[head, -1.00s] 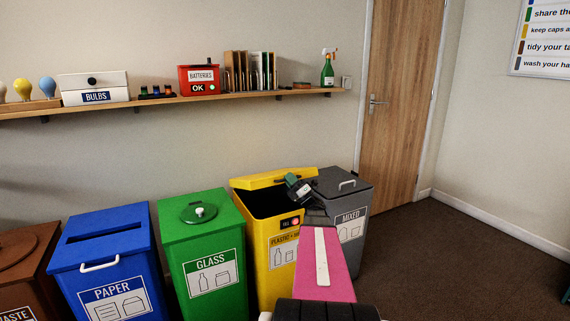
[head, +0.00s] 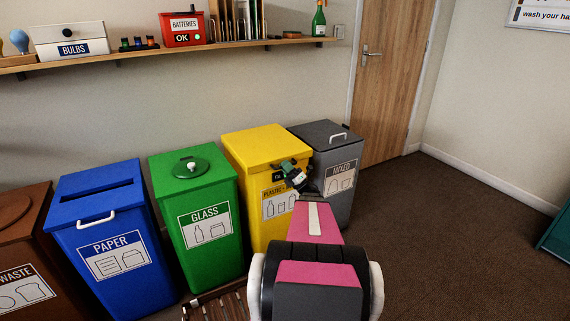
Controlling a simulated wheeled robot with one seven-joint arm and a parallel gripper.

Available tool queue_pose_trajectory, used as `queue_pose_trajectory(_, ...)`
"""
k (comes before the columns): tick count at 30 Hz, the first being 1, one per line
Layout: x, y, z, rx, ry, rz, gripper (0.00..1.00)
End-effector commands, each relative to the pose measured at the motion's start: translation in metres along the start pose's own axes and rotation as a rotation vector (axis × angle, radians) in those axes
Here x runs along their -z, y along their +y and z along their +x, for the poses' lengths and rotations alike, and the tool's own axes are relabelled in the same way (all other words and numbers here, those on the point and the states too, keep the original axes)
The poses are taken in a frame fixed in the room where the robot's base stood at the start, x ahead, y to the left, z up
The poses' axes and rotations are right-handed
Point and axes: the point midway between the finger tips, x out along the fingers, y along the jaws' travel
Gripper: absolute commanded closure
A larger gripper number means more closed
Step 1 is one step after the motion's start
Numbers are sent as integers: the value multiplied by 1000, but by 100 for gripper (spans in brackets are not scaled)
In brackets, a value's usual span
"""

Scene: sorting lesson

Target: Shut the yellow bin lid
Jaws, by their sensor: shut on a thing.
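The yellow bin (head: 262,222) stands between the green bin and the grey bin. Its lid (head: 262,144) lies flat and level across the top, with no dark opening showing. My gripper (head: 285,167) is at the lid's front edge, toward its right side, and is shut on the lid there. The fingertips are small and partly hidden, so the exact hold is not clear. My arm covers the lower right of the bin's front and part of its label.
The green glass bin (head: 195,253) stands close on the left and the grey mixed bin (head: 333,207) close on the right. A blue paper bin (head: 110,240) is further left. A shelf (head: 130,55) runs along the wall above. Open floor (head: 440,235) lies to the right.

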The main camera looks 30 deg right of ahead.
Motion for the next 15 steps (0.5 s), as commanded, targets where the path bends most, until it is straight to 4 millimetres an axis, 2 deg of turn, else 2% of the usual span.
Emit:
queue_pose_trajectory(10, 2, -6, -4, 13, 7, 8, 100)
queue_pose_trajectory(12, 2, -6, -4, 13, 6, 8, 71)
queue_pose_trajectory(13, 2, -6, -3, 13, 6, 7, 63)
queue_pose_trajectory(15, 2, -6, -3, 12, 5, 7, 63)
